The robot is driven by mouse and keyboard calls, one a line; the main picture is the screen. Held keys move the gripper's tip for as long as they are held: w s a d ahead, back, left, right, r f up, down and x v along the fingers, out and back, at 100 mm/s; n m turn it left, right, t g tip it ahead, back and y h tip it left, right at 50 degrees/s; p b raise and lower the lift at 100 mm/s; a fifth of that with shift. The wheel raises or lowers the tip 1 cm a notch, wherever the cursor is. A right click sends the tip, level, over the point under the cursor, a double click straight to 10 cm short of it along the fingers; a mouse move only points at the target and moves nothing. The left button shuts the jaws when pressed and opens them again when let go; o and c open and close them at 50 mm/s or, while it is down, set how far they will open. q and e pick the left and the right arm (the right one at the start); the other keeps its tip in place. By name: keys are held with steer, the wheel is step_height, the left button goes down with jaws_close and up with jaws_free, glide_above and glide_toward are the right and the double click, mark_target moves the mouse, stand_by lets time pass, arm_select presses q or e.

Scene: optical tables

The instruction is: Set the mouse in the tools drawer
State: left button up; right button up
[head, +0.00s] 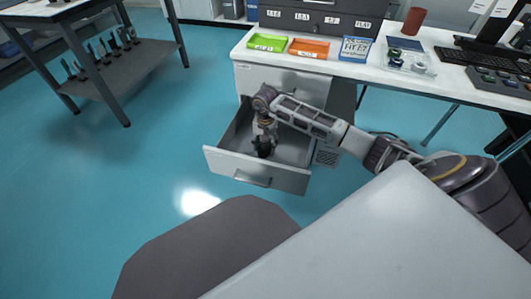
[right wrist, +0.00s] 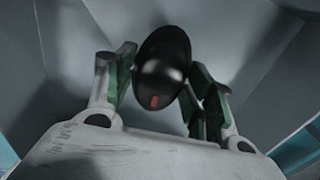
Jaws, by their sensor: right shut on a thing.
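The open drawer (head: 225,162) sticks out from the white cabinet under the bench. My right gripper (head: 264,150) reaches down inside the drawer. In the right wrist view my right gripper (right wrist: 165,95) is shut on the black mouse (right wrist: 163,68), which has a small orange-red mark. The mouse sits between the green-padded fingers, with the grey drawer walls around it. Whether the mouse touches the drawer floor cannot be told. My left gripper is not in view.
On the bench (head: 400,62) are a green tray (head: 267,42), an orange tray (head: 310,48), a blue box (head: 356,49), a clear container (head: 408,62) and a keyboard (head: 467,58). A dark drawer unit (head: 320,20) stands behind. The floor left of the drawer is clear.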

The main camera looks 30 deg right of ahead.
mark_target(265, 150)
steer(key=shift+f, duration=0.2)
steer(key=shift+f+b, duration=0.65)
steer(key=shift+f, duration=1.15)
steer(key=shift+f, duration=0.15)
steer(key=o, duration=1)
steer(key=shift+o, duration=0.2)
